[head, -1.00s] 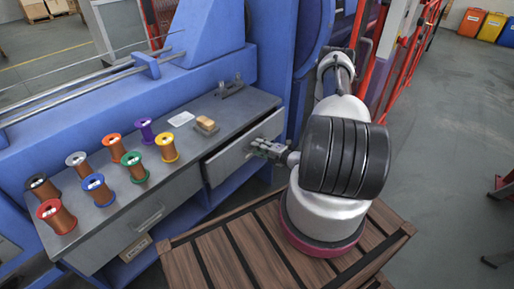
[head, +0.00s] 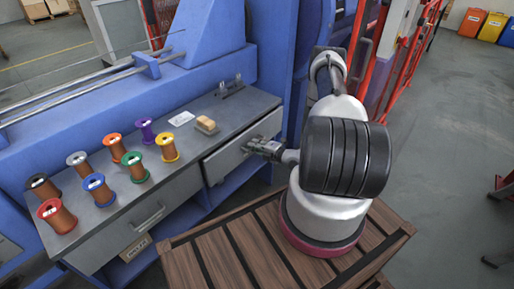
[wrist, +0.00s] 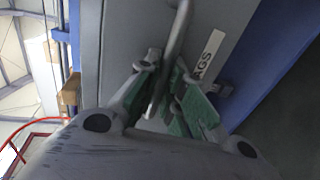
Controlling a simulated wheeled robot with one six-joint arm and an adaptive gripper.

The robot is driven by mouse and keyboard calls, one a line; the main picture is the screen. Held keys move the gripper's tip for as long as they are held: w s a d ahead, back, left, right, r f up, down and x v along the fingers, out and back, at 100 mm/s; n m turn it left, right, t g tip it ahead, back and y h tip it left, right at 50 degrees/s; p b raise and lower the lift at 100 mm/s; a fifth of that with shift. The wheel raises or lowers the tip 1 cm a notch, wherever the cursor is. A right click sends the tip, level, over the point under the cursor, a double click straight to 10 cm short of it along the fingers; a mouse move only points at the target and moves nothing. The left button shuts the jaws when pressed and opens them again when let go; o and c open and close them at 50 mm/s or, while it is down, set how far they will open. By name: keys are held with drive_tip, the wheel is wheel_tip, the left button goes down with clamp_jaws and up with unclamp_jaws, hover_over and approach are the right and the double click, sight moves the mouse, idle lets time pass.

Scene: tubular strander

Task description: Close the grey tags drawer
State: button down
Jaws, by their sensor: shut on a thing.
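The grey tags drawer (head: 226,161) is at the right end of the grey bench in the head view. Its front sits close to the bench face; a small gap may show at its left edge. My gripper (head: 257,146) is at the right part of that front. In the wrist view, the drawer front (wrist: 118,45) fills the upper middle, with a white label (wrist: 208,55) reading "AGS", its start hidden. A grey bar handle (wrist: 177,40) runs between the green-padded fingers of my gripper (wrist: 168,98), which is shut on it.
Several wire spools (head: 112,148) stand on the bench top (head: 185,145), with a sponge-like block (head: 206,124) near the drawer. A second drawer (head: 150,215) is to the left. A slatted wooden platform (head: 225,255) lies in front. Red railings (head: 405,60) stand behind my arm.

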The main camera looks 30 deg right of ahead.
drive_tip(key=x, duration=0.3)
drive_tip(key=shift+r, duration=0.3)
drive_tip(key=c, duration=1.5)
unclamp_jaws()
drive_tip(key=shift+w, duration=0.1)
drive_tip(key=v, duration=1.2)
drive_tip(key=shift+a, duration=0.1)
